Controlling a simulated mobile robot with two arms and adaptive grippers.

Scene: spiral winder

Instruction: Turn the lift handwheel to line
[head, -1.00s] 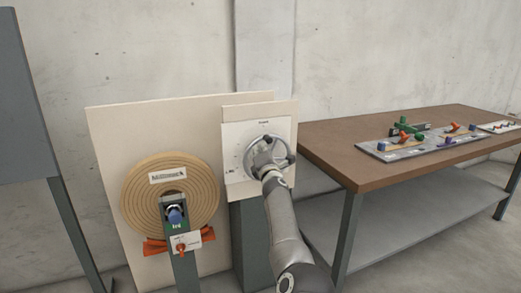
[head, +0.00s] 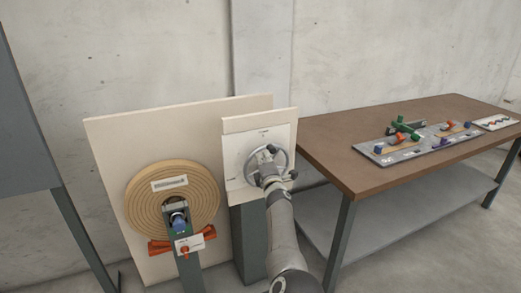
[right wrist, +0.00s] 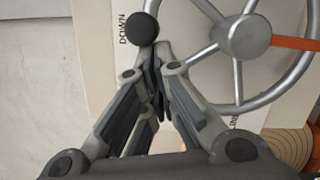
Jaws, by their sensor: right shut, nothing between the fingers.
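The grey lift handwheel (head: 251,164) is mounted on a white panel on a post. In the right wrist view its rim, spokes and hub (right wrist: 249,36) fill the upper right, with a black ball knob (right wrist: 138,29) at the left of the rim. An orange line (right wrist: 292,43) runs right from near the hub. My right gripper (right wrist: 158,68) is shut and empty, its tips just below the knob and beside the rim; I cannot tell whether they touch. In the head view the right gripper (head: 270,178) covers the lower part of the wheel. My left gripper is not in view.
The panel (head: 236,182) carries print, with "DOWN" near the knob. A tan spiral coil (head: 143,205) with a blue knob (head: 179,221) and orange parts stands left. A brown table (head: 340,172) with colourful parts stands right. A grey cabinet (head: 25,130) is at far left.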

